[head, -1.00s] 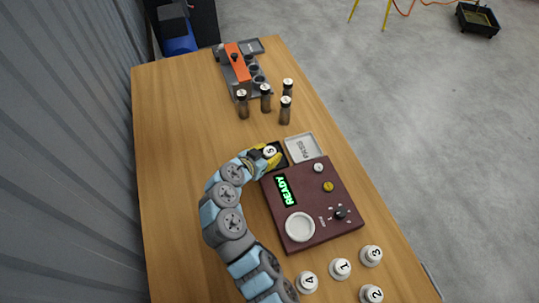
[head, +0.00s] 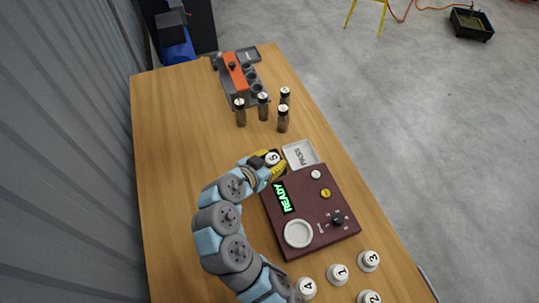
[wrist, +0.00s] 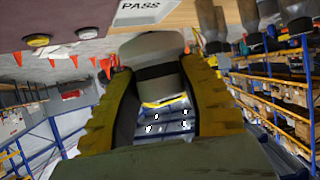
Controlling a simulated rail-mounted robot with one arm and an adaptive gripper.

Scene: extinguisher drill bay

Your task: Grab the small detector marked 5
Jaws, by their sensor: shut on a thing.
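The small white detector marked 5 (head: 272,158) is in my gripper (head: 266,165), beside the tray marked PASS. Its 5 faces up in the head view. In the wrist view the pale detector (wrist: 152,48), with a dark band, sits between the two yellow-edged fingers of my gripper (wrist: 155,95). The fingers are closed around its sides.
The maroon tester (head: 310,212) with a green READY display is just below. The PASS tray (head: 301,154) adjoins it. Several white detectors, including one marked 1 (head: 338,274), stand lower right. Several dark vials (head: 263,107) stand by the orange-topped rack (head: 235,72). The left tabletop is clear.

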